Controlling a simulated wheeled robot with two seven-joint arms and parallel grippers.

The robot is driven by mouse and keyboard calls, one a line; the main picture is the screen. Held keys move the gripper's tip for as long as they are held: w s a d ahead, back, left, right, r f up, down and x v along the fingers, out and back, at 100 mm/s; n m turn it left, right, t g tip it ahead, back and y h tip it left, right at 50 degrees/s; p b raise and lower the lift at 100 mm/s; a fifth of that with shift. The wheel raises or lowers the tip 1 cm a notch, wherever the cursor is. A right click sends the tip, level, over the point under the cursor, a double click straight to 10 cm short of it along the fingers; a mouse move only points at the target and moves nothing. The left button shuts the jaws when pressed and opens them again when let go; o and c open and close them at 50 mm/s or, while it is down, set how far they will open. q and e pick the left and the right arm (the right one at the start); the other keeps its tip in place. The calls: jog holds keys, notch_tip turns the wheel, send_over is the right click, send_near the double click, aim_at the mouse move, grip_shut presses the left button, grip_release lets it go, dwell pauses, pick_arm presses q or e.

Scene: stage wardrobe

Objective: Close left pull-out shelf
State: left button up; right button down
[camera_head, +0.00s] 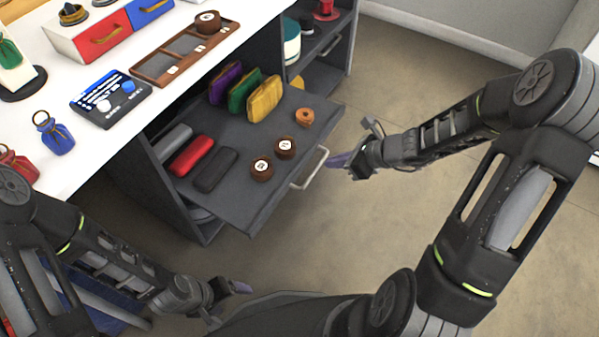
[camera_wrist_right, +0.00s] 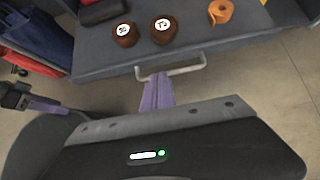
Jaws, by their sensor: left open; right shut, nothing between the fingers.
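The left pull-out shelf (camera_head: 234,196) is a dark grey board pulled out from the cabinet under the white table. Its pale bar handle (camera_head: 309,170) is on the front edge, and the handle (camera_wrist_right: 171,67) also shows in the right wrist view. My right gripper (camera_head: 328,161) is shut and empty, with purple fingertips close to the handle. In the right wrist view its fingers (camera_wrist_right: 158,86) overlap the handle's lower edge; I cannot tell whether they touch. My left gripper (camera_head: 240,287) is low in front of the cabinet, away from the shelf, open and empty.
The shelf carries brown round tins (camera_head: 262,169), an orange roll (camera_head: 305,117), colored pouches (camera_head: 264,98) and cases (camera_head: 192,156). The white tabletop (camera_head: 62,100) above holds a wooden tray (camera_head: 187,55) and a drawer box (camera_head: 104,37). The floor (camera_head: 400,225) before the shelf is clear.

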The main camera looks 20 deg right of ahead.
aim_at(301, 168)
jog(key=shift+f, duration=0.15)
jog(key=b+x, duration=0.4)
jog(key=x, duration=0.5)
jog(key=shift+w+a+f, duration=0.1)
jog(key=shift+a+f, duration=0.15)
jog(key=shift+f, duration=0.05)
jog(key=shift+w+a, duration=0.1)
jog(key=shift+w, duration=0.05)
